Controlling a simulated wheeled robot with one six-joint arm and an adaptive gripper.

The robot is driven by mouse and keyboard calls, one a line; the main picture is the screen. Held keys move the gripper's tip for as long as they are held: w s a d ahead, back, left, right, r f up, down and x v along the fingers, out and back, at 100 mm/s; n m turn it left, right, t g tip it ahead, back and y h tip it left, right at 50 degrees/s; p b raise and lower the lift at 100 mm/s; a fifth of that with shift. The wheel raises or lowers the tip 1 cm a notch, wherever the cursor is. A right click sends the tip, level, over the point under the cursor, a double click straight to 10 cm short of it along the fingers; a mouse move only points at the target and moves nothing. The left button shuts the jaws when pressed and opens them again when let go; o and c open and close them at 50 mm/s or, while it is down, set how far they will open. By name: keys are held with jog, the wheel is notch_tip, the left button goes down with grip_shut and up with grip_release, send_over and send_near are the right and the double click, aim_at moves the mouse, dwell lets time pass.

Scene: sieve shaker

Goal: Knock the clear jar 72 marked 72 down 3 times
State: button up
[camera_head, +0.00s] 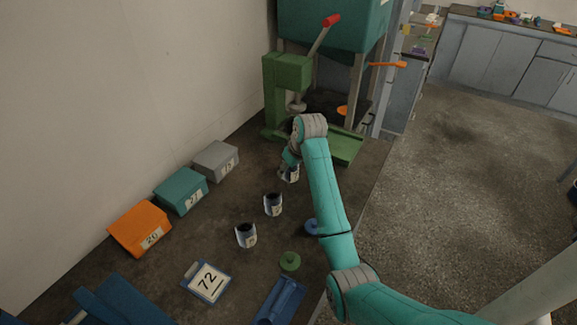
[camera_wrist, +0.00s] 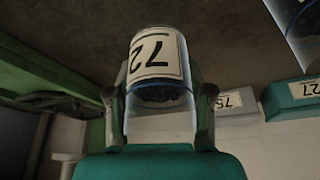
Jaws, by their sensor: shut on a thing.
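The clear jar 72 (camera_wrist: 158,72) is gripped between the two fingers of my gripper (camera_wrist: 159,104). Its white label reads 72, upside down in the wrist view, and dark material shows inside. In the head view the jar (camera_head: 291,174) is partly hidden under my gripper (camera_head: 290,164), in front of the green press (camera_head: 287,75). I cannot tell whether its base touches the bench. A blue-edged card marked 72 (camera_head: 207,281) lies on the bench at the front.
Two similar jars (camera_head: 273,204) (camera_head: 246,235) stand nearer the front. Grey (camera_head: 216,160), teal (camera_head: 181,190) and orange (camera_head: 140,228) labelled boxes line the wall. A green lid-like disc (camera_head: 290,261) and a blue one (camera_head: 311,227) lie near the bench's right edge.

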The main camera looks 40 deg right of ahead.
aim_at(289, 178)
notch_tip(289, 178, down, 3)
jog(key=shift+f, duration=0.1)
jog(key=shift+s+f, duration=0.2)
jog(key=shift+f, duration=0.4)
jog(key=shift+a, duration=0.1)
jog(key=shift+w+r, duration=0.15)
jog(key=shift+r, duration=1.95)
